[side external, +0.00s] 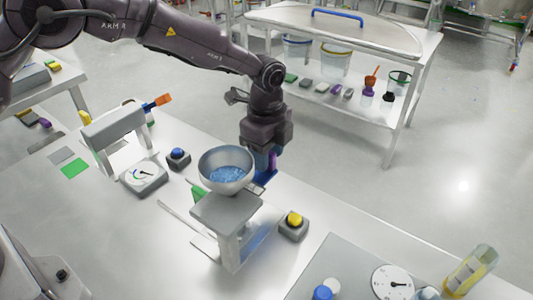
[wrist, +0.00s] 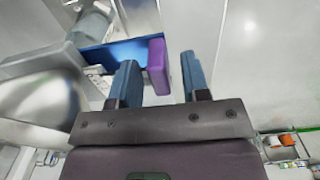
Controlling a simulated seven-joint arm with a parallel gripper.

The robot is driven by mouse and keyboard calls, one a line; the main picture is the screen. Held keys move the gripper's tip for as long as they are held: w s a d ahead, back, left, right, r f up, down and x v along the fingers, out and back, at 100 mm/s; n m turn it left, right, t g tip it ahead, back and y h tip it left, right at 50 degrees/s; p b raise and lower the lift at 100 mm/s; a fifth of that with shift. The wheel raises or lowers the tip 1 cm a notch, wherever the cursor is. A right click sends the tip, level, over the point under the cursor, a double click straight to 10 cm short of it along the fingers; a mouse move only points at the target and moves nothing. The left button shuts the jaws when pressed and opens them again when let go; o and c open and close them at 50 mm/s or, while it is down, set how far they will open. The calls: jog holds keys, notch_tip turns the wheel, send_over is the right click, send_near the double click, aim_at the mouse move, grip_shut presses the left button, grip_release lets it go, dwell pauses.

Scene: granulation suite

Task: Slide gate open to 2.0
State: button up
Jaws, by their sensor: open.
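The slide gate shows as a blue plate (wrist: 108,54) with an upright purple handle (wrist: 157,68) in the wrist view. My gripper (wrist: 160,62) is open, with one blue finger on each side of the handle; the handle is nearer the left finger, and I cannot tell if they touch. A metal hopper bowl (side external: 212,160) holding blue granules stands on a grey stand (side external: 226,208) left of my gripper. No opening scale is readable.
A round dial (side external: 143,174) and a blue button (side external: 178,155) lie left of the hopper. A yellow button (side external: 294,220) is close on its right. Another dial (side external: 393,282) and a yellow-filled cylinder (side external: 470,270) stand front right. The bench between is mostly clear.

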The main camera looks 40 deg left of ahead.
jog(key=shift+f, duration=0.3)
grip_shut()
jog(key=shift+d, duration=1.55)
grip_release()
jog(key=shift+a, duration=0.1)
